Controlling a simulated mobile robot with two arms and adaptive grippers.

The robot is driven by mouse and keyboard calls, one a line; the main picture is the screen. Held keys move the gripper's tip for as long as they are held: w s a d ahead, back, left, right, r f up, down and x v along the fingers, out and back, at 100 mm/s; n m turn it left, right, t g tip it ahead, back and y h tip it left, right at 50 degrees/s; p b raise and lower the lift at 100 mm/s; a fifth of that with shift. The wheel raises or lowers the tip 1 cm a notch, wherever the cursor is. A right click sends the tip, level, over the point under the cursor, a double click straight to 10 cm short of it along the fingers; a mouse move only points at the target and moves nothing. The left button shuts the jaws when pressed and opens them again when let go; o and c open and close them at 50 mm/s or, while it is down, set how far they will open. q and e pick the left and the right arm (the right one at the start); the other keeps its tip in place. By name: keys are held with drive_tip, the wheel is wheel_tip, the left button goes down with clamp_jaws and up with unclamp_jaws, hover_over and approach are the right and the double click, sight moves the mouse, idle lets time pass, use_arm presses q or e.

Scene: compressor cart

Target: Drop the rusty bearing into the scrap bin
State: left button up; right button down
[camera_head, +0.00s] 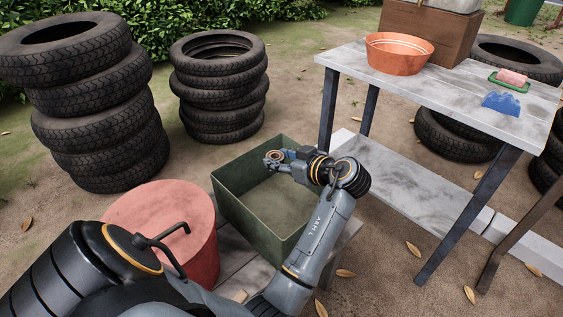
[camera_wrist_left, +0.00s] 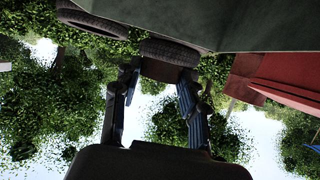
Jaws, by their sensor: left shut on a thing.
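The rusty bearing (camera_head: 274,156) is a small brownish ring. My left gripper (camera_head: 277,159) is shut on it and holds it over the far part of an open green bin (camera_head: 244,226), which I take as the scrap bin. The bin's floor looks bare where it shows; my arm hides part of its right side. In the left wrist view, my left gripper's fingers (camera_wrist_left: 158,85) stand either side of a dark brownish piece, likely the bearing. The bin's green wall (camera_wrist_left: 255,25) fills the upper right there. My right gripper is not in view.
A red drum (camera_head: 165,215) stands left of the bin. Tyre stacks (camera_head: 218,85) stand behind.

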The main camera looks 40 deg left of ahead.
use_arm(q)
drive_tip(key=o, duration=1.3)
wheel_tip(320, 180, up, 10)
drive_tip(key=shift+d+f, duration=0.1)
